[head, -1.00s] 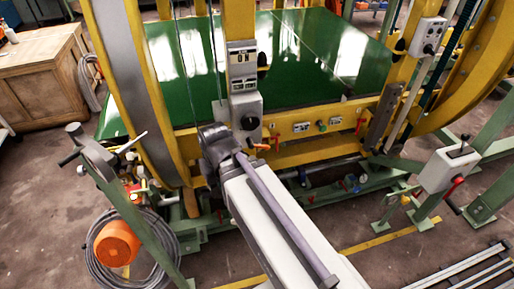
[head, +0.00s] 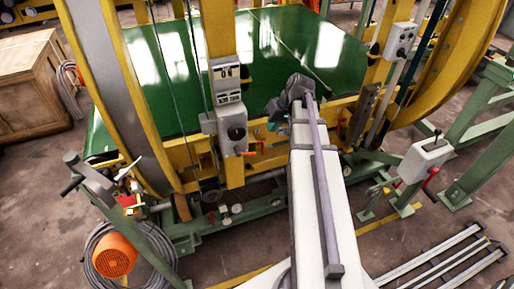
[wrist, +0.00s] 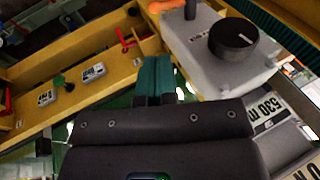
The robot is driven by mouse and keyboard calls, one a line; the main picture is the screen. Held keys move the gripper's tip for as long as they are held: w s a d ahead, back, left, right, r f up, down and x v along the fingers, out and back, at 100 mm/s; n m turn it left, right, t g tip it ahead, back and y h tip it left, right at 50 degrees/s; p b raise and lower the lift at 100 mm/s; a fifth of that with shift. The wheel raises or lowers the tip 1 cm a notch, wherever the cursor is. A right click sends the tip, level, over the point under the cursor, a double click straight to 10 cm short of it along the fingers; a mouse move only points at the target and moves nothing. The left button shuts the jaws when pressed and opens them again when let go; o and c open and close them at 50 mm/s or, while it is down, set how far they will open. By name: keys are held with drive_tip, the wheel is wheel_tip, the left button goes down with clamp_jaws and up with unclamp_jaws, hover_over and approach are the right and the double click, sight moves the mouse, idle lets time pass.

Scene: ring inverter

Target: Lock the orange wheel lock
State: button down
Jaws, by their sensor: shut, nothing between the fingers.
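An orange handle (head: 249,153) sticks out at the lower right of the grey control box (head: 235,130) on the yellow frame. It also shows in the wrist view (wrist: 158,6) beside the box with the black knob (wrist: 233,40). I cannot tell for sure that it is the wheel lock. My gripper (wrist: 155,75) has teal fingertips that are together and empty, apart from the handle and below it in the wrist view. In the head view my arm mostly hides the gripper.
A yellow beam (wrist: 100,70) with a red lever (wrist: 125,40) and a green button (wrist: 58,80) lies left of the fingers. An orange motor (head: 114,256) and coiled hose stand lower left. A grey lever box (head: 425,160) stands at the right.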

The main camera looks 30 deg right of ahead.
sight(252, 153)
drive_tip(key=b+x, duration=1.2)
drive_tip(key=x, duration=0.1)
drive_tip(key=shift+f, duration=0.25)
drive_tip(key=shift+w+a+f+b, duration=0.1)
drive_tip(key=shift+a+f+b, duration=0.1)
drive_tip(key=shift+f+b, duration=0.15)
drive_tip(key=shift+r, duration=0.1)
drive_tip(key=shift+a, duration=0.1)
